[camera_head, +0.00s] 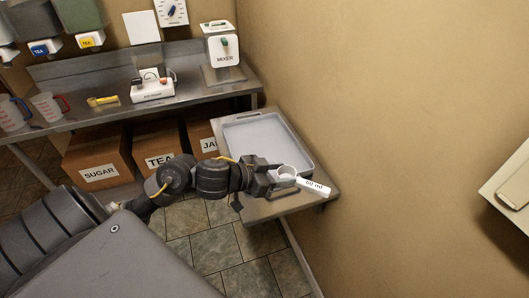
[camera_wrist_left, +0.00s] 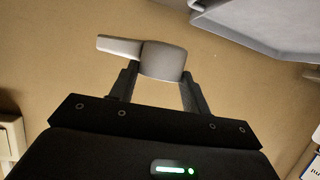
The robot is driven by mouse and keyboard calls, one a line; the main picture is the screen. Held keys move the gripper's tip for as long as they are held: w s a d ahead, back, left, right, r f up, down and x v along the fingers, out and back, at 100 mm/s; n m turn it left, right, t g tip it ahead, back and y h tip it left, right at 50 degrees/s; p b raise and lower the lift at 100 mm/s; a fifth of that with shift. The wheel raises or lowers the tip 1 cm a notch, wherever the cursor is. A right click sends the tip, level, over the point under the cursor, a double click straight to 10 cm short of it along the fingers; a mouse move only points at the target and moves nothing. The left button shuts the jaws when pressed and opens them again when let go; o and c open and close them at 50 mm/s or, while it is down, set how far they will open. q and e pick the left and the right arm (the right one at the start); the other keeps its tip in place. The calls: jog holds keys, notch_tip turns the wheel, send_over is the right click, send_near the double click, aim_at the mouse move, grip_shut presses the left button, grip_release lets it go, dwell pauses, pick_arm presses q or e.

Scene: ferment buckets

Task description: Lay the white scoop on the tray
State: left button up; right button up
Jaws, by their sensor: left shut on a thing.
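The white scoop (camera_head: 312,187) has a round cup and a flat handle marked "60 ml". My left gripper (camera_head: 282,180) is shut on the scoop's cup, and the handle points to the lower right in the head view. In the left wrist view the scoop (camera_wrist_left: 162,62) sits between the fingers of my left gripper (camera_wrist_left: 158,85). The light grey tray (camera_head: 234,134) lies on the side table, and the gripper is by its near right corner. The tray's rim also shows in the left wrist view (camera_wrist_left: 245,38). My right gripper is not in view.
The metal side table (camera_head: 262,211) stands against the tan wall. Cardboard boxes (camera_head: 98,160) sit below. A white wall-mounted thing (camera_head: 510,190) is at right.

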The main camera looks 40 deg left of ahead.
pick_arm(q)
jog(key=s+a+r+n+t+y+b, duration=0.1)
jog(key=s+a+n+y, duration=0.15)
jog(key=a, duration=0.75)
jog(key=s+a+r+n+t+y+b, duration=0.1)
jog(key=a+n+y, duration=0.15)
jog(key=a, duration=0.65)
jog(key=b, duration=0.3)
send_over(251, 151)
jog(key=s+d, duration=0.3)
jog(key=s, duration=0.1)
notch_tip(251, 151, down, 9)
jog(key=shift+f, duration=0.1)
jog(key=shift+w+f, duration=0.15)
jog(key=shift+f, duration=1.6)
jog(key=shift+f, duration=0.1)
jog(key=o, duration=0.9)
jog(key=shift+o, duration=0.2)
